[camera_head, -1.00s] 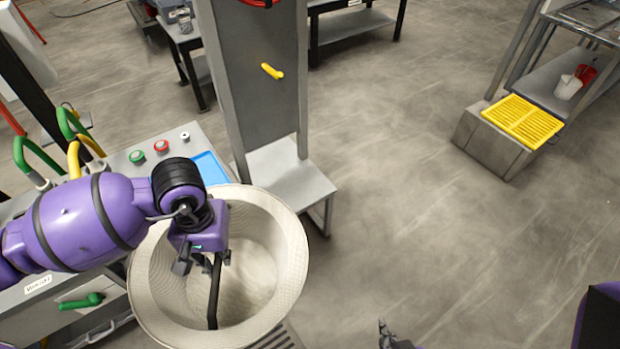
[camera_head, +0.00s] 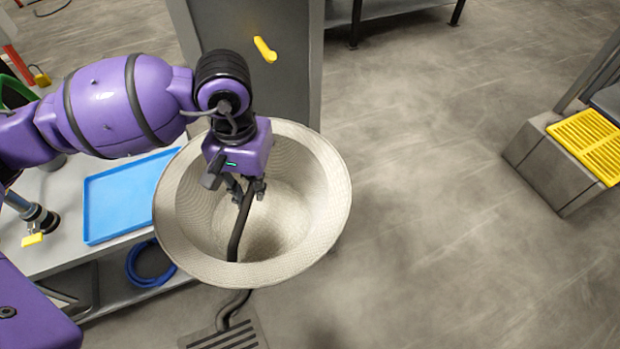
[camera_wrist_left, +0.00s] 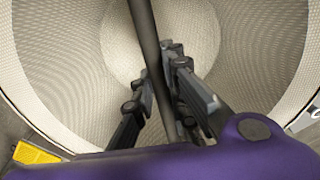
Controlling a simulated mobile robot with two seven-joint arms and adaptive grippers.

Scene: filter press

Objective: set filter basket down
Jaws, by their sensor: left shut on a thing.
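The filter basket (camera_head: 313,210) is a wide, pale mesh bowl with a broad rim and a black bar across its inside. My left gripper (camera_head: 246,187) reaches down into its mouth and is shut on the black bar. The left wrist view shows the fingers (camera_wrist_left: 160,95) around the bar, with the mesh basket (camera_wrist_left: 55,60) wall behind. The basket is roughly upright and looks held in the air, overlapping the bench edge in the picture. Its underside is hidden. My right gripper is not in view.
A blue tray (camera_head: 125,195) lies on the grey bench (camera_head: 45,255) at left. A floor grate (camera_head: 228,338) and a dark hose (camera_head: 233,308) show below the basket. A grey column with a yellow handle (camera_head: 264,49) stands behind. A yellow grating (camera_head: 592,143) is at right; the floor between is clear.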

